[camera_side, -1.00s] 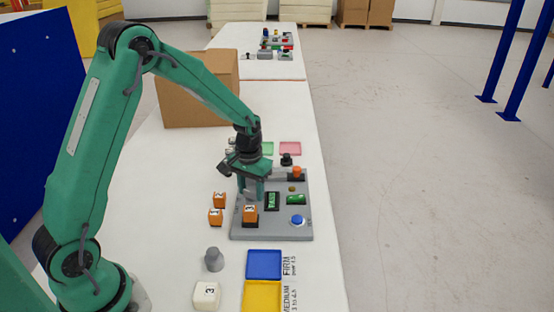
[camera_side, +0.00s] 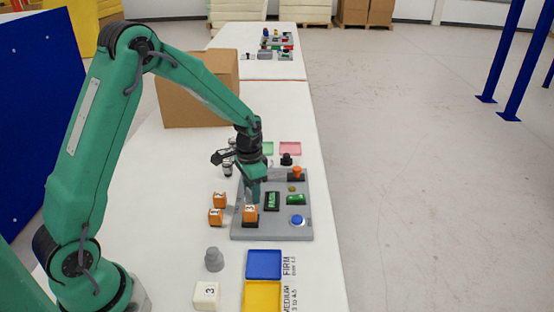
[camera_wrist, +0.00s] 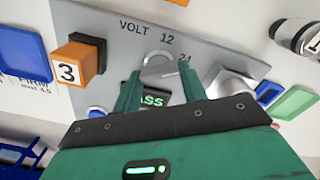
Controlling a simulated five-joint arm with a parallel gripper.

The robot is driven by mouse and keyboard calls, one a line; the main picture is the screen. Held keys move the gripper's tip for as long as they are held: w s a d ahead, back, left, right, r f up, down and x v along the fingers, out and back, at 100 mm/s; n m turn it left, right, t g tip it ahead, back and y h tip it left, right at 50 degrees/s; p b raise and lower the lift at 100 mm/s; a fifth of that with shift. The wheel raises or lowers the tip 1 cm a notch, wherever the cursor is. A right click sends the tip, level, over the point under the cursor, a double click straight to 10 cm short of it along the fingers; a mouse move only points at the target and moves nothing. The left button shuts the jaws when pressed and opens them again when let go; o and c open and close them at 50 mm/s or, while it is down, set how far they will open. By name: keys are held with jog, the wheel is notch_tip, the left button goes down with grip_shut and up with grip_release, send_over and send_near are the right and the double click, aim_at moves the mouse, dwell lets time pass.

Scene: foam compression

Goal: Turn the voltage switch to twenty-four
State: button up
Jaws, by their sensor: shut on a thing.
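The voltage switch (camera_wrist: 160,68) is a grey round knob on the grey panel (camera_wrist: 206,42), under the printed marks VOLT, 12 and 24 in the wrist view. My gripper (camera_wrist: 160,82) is shut on it, one green finger on each side. Where the knob points is hard to tell, as the fingers cover part of it. In the side view my gripper (camera_side: 254,199) is low over the left part of the panel (camera_side: 305,222), and the knob is hidden behind it.
An orange cube marked 3 (camera_side: 250,213) sits on the panel by my fingers. A green display (camera_side: 272,201), a blue button (camera_side: 297,220) and an orange knob (camera_side: 297,173) are to the right. More orange cubes (camera_side: 216,216) lie left. Blue (camera_side: 264,265) and yellow (camera_side: 262,295) trays are in front.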

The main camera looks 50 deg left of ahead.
jog(key=shift+r, duration=0.1)
jog(key=o, duration=1)
notch_tip(320, 180, up, 7)
jog(key=shift+r, duration=0.4)
jog(key=shift+r, duration=0.1)
